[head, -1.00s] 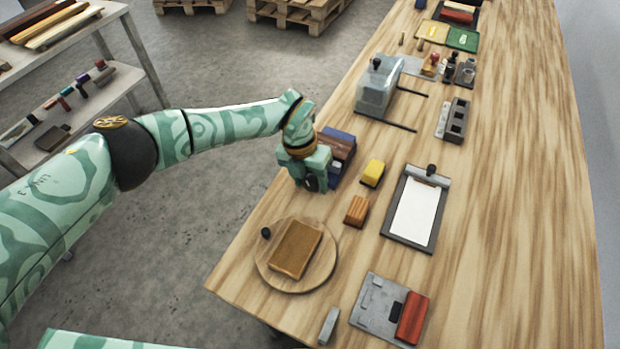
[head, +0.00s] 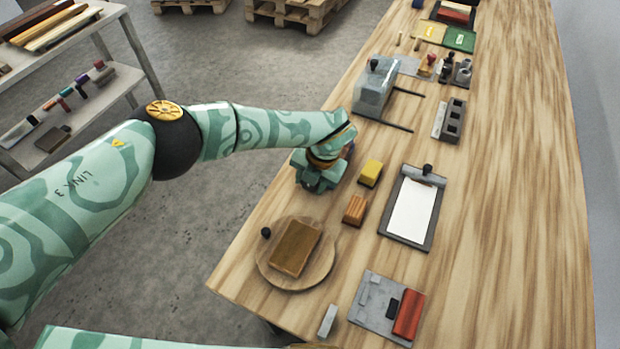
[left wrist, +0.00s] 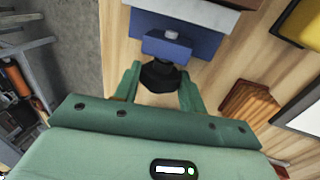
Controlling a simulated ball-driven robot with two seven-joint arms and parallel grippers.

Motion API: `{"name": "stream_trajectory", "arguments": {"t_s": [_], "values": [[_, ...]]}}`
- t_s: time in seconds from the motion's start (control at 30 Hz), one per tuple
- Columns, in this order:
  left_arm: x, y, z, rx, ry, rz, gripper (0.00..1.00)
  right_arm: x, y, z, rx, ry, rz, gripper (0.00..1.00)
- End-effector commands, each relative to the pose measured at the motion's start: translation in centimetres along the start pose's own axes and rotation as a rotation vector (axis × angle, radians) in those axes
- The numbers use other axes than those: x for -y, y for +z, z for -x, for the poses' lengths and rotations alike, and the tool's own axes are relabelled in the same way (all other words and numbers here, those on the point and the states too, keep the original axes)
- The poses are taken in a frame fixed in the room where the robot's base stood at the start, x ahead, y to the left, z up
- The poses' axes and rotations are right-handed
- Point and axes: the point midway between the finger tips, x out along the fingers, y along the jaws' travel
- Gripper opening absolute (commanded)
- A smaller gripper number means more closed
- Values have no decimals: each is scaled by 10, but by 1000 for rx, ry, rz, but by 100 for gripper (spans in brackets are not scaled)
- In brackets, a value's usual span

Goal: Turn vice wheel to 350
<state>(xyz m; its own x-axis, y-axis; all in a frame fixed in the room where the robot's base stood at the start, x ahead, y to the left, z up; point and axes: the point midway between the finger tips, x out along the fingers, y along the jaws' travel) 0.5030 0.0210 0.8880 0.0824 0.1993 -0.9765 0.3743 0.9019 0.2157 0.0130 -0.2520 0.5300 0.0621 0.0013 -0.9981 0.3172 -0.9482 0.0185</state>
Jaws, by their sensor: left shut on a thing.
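The blue vice (left wrist: 180,38) is fixed at the table's left edge. It shows well in the left wrist view and is mostly hidden behind my gripper in the head view. Its black wheel (left wrist: 160,74) faces my left gripper (left wrist: 160,86). The gripper's two green fingers are on either side of the wheel, and it is shut on it. In the head view my left gripper (head: 316,181) is at the table edge, over the vice. I cannot read any angle mark on the wheel. My right gripper is not in view.
A yellow block (head: 370,172) and an orange-brown wooden block (head: 355,210) lie just right of the vice. A round wooden board (head: 263,274) with a brown block stands nearer. A clipboard (head: 432,238) lies further right. Bare tabletop runs along the right side.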

Motion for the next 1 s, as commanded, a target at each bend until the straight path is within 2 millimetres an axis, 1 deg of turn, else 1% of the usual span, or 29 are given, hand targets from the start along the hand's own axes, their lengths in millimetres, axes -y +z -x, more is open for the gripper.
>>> {"name": "stream_trajectory", "arguments": {"t_s": [0.2, 0.4, 0.93, 0.97, 1.0], "values": [[2, 1, -1, 3, 128, 0, 18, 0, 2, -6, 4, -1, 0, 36], [2, 1, 0, 3, 196, 1, 18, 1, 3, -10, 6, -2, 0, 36], [2, 1, 0, 2, 219, 2, 18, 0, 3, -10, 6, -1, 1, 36], [2, 1, 0, 2, 219, 2, 49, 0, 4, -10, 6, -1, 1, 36], [2, 1, 0, 2, 219, 2, 60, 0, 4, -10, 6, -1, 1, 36]]}}
